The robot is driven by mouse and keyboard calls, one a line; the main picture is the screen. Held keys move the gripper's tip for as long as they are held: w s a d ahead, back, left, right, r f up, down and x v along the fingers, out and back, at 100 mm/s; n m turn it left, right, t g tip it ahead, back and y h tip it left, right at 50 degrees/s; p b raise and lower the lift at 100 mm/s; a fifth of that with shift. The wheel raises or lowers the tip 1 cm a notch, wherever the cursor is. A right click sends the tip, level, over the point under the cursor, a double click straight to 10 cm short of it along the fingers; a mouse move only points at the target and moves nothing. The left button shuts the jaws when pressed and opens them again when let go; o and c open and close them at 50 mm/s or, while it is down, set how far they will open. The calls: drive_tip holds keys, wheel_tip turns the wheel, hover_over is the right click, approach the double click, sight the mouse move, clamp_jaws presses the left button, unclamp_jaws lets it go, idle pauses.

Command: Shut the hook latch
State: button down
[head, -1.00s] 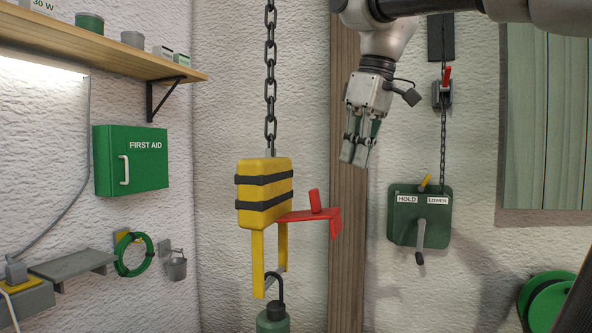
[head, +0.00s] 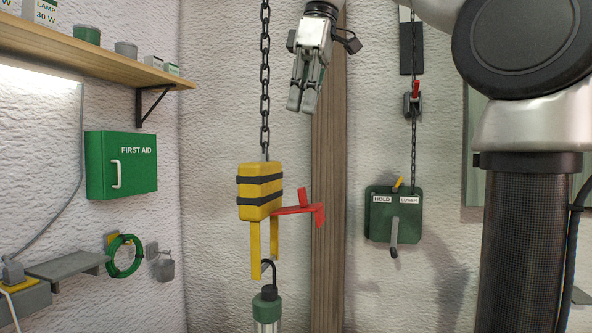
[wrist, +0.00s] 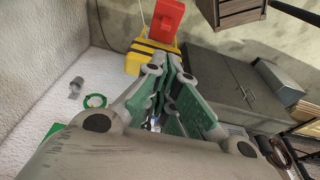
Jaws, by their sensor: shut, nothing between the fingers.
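A yellow hook block (head: 260,190) with two black bands hangs from a chain, with yellow prongs (head: 255,250) below it. A red lever (head: 300,209) sticks out to its right, with a short upright tab and a downturned end. The block (wrist: 150,54) and a red part (wrist: 167,20) show at the top of the wrist view. A green-capped cylinder (head: 267,310) is below; its dark loop meets the prongs' lower end, and I cannot tell if it is hooked. My gripper (head: 301,104) is shut and empty, pointing down above the lever, apart from it.
A wooden post (head: 329,220) stands behind the lever. A green winch box (head: 393,215) marked HOLD and LOWER is on the wall to the right. A first aid box (head: 121,165) and a shelf (head: 100,55) are at left. The chain (head: 265,90) hangs left of my gripper.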

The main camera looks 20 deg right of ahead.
hover_over(297, 207)
drive_tip(key=x, duration=0.4)
drive_tip(key=s+d+x, duration=0.1)
drive_tip(key=x, duration=0.6)
drive_tip(key=shift+s+d+f, duration=0.25)
drive_tip(key=shift+s+f, duration=0.1)
drive_tip(key=shift+f, duration=0.75)
drive_tip(key=shift+d, duration=0.1)
drive_tip(key=shift+s+d+f+y, duration=0.1)
drive_tip(key=shift+s+d+y, duration=0.1)
drive_tip(key=shift+y, duration=0.1)
